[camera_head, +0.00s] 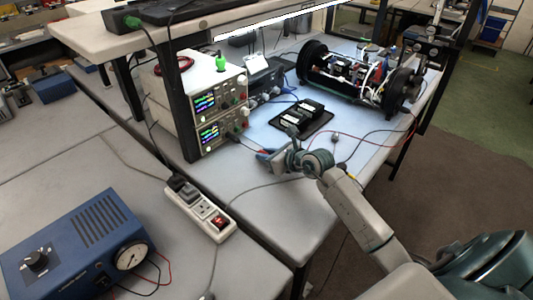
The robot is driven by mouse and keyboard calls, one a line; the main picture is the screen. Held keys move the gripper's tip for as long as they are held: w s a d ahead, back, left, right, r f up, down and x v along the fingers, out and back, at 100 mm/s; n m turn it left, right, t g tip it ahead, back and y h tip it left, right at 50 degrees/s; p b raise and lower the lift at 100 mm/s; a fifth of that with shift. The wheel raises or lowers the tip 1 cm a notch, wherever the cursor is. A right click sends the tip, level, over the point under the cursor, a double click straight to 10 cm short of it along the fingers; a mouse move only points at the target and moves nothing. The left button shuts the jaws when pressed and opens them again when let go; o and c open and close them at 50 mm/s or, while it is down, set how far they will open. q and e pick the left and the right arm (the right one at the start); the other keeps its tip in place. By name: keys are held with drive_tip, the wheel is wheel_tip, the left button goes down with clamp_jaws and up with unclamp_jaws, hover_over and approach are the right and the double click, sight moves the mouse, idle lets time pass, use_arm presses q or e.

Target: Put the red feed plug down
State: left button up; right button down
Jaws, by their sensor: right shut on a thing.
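My right gripper (272,157) reaches in from the lower right over the light bench top, in front of the stacked instruments. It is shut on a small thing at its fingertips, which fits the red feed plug. The plug is too small and too covered by the fingers to make out clearly. I cannot tell whether the plug touches the bench. The opened cylinder (352,75) with black end rings and wiring inside lies at the back of the bench. My left gripper is not in view.
Stacked instruments (207,128) with lit screens stand left of the gripper. Thin red and dark leads cross the bench to the right. A power strip (200,208) and a blue gauge box (80,250) are at left.

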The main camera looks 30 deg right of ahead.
drive_tip(key=shift+f, duration=0.1)
drive_tip(key=shift+f+b, duration=0.4)
drive_tip(key=shift+f, duration=0.1)
drive_tip(key=c, duration=1.3)
unclamp_jaws()
